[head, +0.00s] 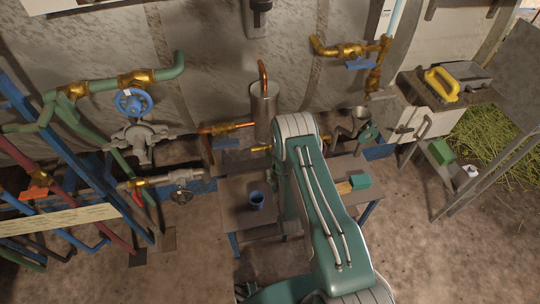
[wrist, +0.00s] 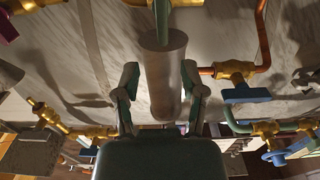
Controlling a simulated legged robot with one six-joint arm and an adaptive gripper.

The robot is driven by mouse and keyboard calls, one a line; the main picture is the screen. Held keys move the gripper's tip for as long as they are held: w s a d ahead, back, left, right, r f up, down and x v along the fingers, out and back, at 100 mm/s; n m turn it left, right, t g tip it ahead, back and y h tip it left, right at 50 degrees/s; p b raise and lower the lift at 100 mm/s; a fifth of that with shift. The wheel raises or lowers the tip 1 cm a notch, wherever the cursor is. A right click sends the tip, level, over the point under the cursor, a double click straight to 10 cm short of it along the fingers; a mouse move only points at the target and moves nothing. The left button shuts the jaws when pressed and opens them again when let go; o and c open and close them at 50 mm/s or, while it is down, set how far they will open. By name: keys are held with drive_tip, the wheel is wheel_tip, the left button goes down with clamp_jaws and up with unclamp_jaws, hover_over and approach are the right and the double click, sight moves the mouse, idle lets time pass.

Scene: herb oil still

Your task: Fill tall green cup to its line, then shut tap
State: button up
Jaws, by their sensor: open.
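I make out no tall green cup for certain in either view; my arm hides part of the bench. A small dark blue cup (head: 257,201) stands upright on the bench, left of my arm. The grey metal still cylinder (head: 263,103) with a copper pipe stands behind the bench. A small brass fitting (head: 262,149), perhaps the tap, shows just left of my arm's far end. In the wrist view my gripper (wrist: 160,88) is open, its fingers apart and nothing held. A grey cylinder (wrist: 164,75) shows beyond, between the fingers. My gripper is hidden in the head view.
A teal block (head: 360,181) lies on the bench right of my arm. A blue valve wheel (head: 131,103) and pipes crowd the left. A blue-handled brass valve (head: 345,50) is on the back wall. A yellow-handled object (head: 441,85) sits at right. The front floor is bare.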

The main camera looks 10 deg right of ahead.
sight(270, 158)
drive_tip(key=w, duration=0.7)
drive_tip(key=shift+w+a, duration=0.15)
drive_tip(key=shift+a, duration=0.15)
drive_tip(key=shift+w+d, duration=0.1)
drive_tip(key=shift+w, duration=0.45)
drive_tip(key=shift+c, duration=0.4)
clamp_jaws()
